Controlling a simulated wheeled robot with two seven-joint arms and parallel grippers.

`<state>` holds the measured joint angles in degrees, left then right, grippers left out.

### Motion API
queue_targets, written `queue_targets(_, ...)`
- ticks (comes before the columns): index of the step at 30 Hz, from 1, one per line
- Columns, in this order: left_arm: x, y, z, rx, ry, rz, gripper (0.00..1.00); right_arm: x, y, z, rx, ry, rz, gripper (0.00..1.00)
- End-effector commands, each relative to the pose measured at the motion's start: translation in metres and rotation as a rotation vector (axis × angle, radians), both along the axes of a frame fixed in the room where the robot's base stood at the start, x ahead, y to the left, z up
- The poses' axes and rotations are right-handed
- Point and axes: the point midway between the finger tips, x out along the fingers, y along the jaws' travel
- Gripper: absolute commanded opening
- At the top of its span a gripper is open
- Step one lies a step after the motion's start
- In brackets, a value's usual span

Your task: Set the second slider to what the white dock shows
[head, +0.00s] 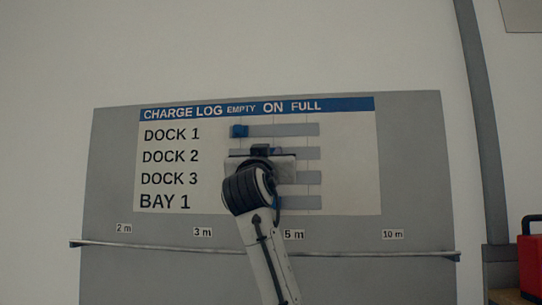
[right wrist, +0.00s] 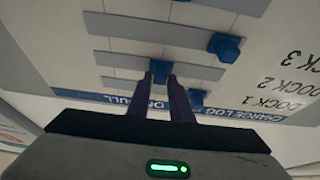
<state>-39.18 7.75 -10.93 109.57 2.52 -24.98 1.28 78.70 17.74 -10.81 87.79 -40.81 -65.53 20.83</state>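The charge log board (head: 345,180) faces me with rows DOCK 1, DOCK 2, DOCK 3 and BAY 1 under EMPTY, ON and FULL. My right gripper (right wrist: 163,78) is at the DOCK 2 row. Its fingertips sit on both sides of the blue second slider (right wrist: 160,68), with no clear gap, near the middle of its track. In the head view my right arm hides most of that slider. The DOCK 1 slider (head: 239,131) is at the EMPTY end. The DOCK 3 slider (right wrist: 223,46) is toward its EMPTY end. No white dock shows. My left gripper is out of view.
A rail (head: 380,251) runs across the panel below the board, with distance labels above it. A red object (head: 531,255) stands at the far right edge. A grey post (head: 480,120) rises right of the panel.

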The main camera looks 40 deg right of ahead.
Motion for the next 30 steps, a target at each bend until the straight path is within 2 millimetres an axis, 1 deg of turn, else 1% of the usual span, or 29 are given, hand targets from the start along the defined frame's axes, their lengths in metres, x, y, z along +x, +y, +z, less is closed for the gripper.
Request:
queue_targets(1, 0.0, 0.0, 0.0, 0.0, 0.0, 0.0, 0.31, 0.0, 0.0, 0.0, 0.0, 0.0, 0.0, 0.29)
queue_targets(2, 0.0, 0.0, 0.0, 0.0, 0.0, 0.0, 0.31, -0.001, 0.0, 0.0, 0.0, 0.0, -0.001, 0.34)
queue_targets(3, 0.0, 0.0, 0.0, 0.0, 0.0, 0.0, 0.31, -0.001, -0.001, 0.0, 0.0, 0.0, -0.001, 0.36)
queue_targets(11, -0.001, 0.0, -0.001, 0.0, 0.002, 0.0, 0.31, -0.001, 0.0, -0.001, -0.001, -0.001, -0.001, 0.36)
queue_targets(14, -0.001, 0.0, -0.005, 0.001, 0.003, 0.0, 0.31, -0.004, 0.004, -0.004, -0.001, -0.002, 0.0, 0.36)
queue_targets(17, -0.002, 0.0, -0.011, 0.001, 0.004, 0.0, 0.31, -0.012, 0.015, -0.01, -0.001, -0.003, 0.002, 0.36)
queue_targets(24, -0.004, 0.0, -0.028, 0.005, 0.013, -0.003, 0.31, -0.041, 0.049, -0.029, 0.0, -0.004, 0.003, 0.36)
queue_targets(30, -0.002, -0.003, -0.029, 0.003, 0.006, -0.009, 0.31, -0.058, 0.068, -0.038, 0.0, -0.001, 0.001, 0.36)
